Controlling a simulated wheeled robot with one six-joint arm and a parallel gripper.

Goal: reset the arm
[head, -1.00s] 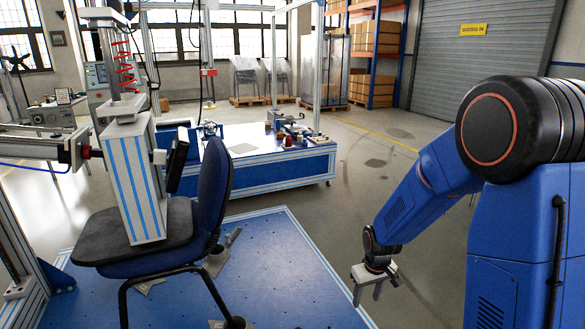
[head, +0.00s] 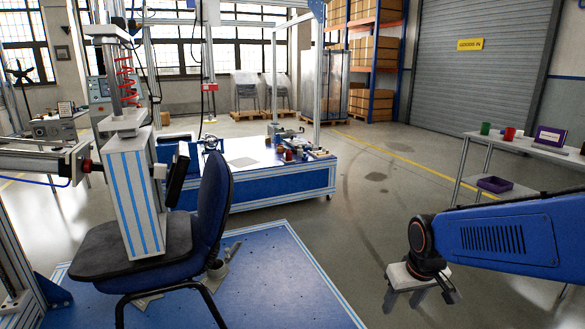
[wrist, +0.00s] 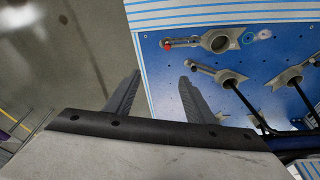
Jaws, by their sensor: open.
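My gripper (head: 422,294) is at the lower right in the head view, pointing down over the grey floor beyond the right edge of the blue platform. Its two fingers are apart, and nothing shows between them. In the wrist view the fingers (wrist: 158,88) reach up past the pale gripper body, one over the floor and one over the platform's edge. My blue arm comes in from the right and is stretched out low, nearly level.
A blue chair (head: 213,198) stands on the blue platform (head: 275,275) under a test column (head: 133,195). A blue workbench (head: 262,190) is behind. A side table (head: 525,146) at right holds cups and a purple box. The middle floor is clear.

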